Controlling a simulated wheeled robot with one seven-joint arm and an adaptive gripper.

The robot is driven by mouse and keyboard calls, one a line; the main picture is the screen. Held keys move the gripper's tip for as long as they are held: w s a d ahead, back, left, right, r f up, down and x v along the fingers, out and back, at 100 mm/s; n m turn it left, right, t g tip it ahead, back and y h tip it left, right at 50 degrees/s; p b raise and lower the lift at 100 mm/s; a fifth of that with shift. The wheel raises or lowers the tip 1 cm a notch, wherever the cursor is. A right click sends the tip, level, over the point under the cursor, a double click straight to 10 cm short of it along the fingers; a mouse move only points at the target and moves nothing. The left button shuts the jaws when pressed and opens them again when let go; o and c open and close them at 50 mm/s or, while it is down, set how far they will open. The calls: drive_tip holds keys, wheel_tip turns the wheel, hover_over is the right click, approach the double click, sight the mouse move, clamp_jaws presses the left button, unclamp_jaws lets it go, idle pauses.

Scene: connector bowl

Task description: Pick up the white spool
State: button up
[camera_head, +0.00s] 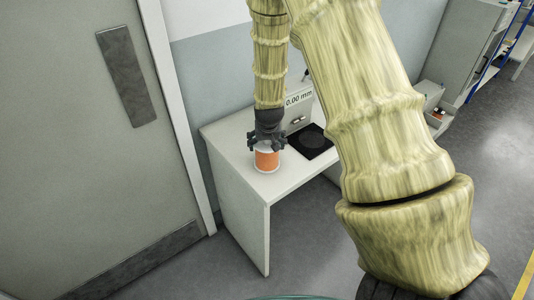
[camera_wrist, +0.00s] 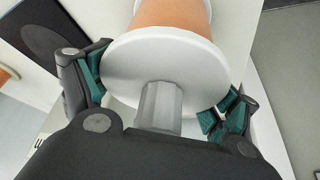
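The spool (camera_head: 266,160) has white end flanges and an orange winding. It stands upright on the white table, near its front edge, in the head view. My gripper (camera_head: 266,143) is right above it, pointing down, and hides part of its top. In the wrist view the white flange (camera_wrist: 165,62) fills the space between the two fingers of my gripper (camera_wrist: 158,95). The fingers are spread, with teal pads beside the flange's left and right edges. I cannot tell whether the pads touch it. A grey faceted post shows in front of the flange.
The white table (camera_head: 235,165) stands against the wall beside a door (camera_head: 85,150). A device with a "0.00 mm" display (camera_head: 299,105) and a black plate (camera_head: 311,142) stand right of the spool. An orange-and-white thing (camera_wrist: 6,76) shows at the wrist view's left edge.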

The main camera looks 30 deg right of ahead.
drive_tip(key=c, duration=0.6)
drive_tip(key=shift+c, duration=0.2)
drive_tip(key=shift+w+r, duration=0.1)
drive_tip(key=shift+r, duration=0.15)
